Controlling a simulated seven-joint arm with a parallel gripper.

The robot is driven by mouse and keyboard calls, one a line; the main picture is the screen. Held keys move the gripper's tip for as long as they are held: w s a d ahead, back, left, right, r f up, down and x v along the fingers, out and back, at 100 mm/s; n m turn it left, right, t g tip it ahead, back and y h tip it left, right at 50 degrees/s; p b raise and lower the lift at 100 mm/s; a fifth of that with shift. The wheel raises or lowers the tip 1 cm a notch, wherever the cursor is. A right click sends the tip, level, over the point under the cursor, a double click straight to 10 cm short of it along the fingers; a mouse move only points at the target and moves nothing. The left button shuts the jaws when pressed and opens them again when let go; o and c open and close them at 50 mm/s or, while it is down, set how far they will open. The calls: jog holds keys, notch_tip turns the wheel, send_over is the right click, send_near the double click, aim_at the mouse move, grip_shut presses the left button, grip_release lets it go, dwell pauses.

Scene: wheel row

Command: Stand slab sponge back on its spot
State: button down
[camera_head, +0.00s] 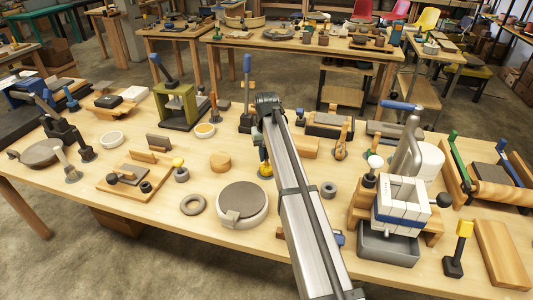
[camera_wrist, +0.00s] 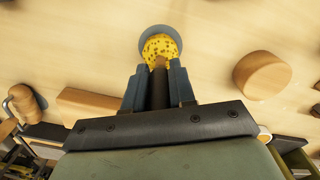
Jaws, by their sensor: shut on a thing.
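The yellow, dark-speckled sponge (camera_wrist: 160,46) is at the tips of my gripper (camera_wrist: 158,68) in the wrist view. I take it to be the slab sponge. My gripper is shut on it, with the blue fingers on either side of its near part. A round grey-blue disc (camera_wrist: 145,36) shows around and behind the sponge; I cannot tell whether they touch. In the head view my gripper (camera_head: 264,160) points down behind my arm, and a little yellow of the sponge (camera_head: 265,171) shows below it.
A round wooden block (camera_head: 220,161) stands left of my gripper, and a wooden block (camera_head: 306,147) stands to its right. A grey wheel (camera_head: 243,199) and a ring (camera_head: 193,204) lie nearer. A small grey ring (camera_head: 329,189) is right of my arm. Bare table surrounds the gripper.

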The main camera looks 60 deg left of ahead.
jog(key=c, duration=0.8)
grip_release()
jog(key=shift+c, duration=0.2)
jog(key=shift+r, duration=0.15)
jog(key=shift+r, duration=3.85)
